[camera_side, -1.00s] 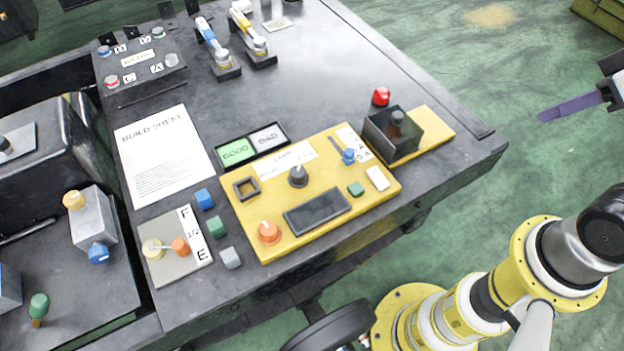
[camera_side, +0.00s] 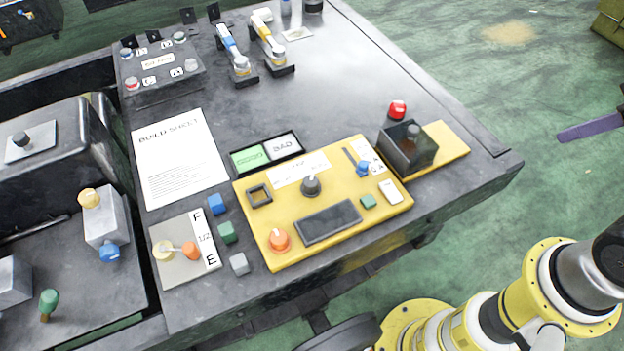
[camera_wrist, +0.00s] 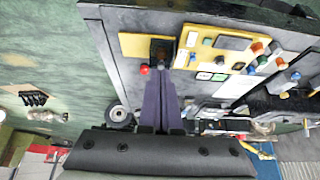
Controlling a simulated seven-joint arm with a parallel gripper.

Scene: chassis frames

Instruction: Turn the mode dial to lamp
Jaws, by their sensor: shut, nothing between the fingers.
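The mode dial looks to be the dark round knob (camera_side: 311,187) in the middle of the yellow panel (camera_side: 285,250) in the side view. A pale mark on it points roughly toward the white label strip (camera_side: 300,167) behind it, whose print is too blurred to read. My gripper (camera_wrist: 160,75) shows in the wrist view as two long purple fingers, shut together and empty. In the side view only a purple finger (camera_side: 592,130) shows at the right edge, off the table and well apart from the dial.
The panel also carries an orange knob (camera_side: 279,240), a dark screen (camera_side: 328,222), a blue-knobbed slider (camera_side: 363,168) and a green button (camera_side: 369,201). A dark open box (camera_side: 392,152) and a red button (camera_side: 398,110) stand to its right.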

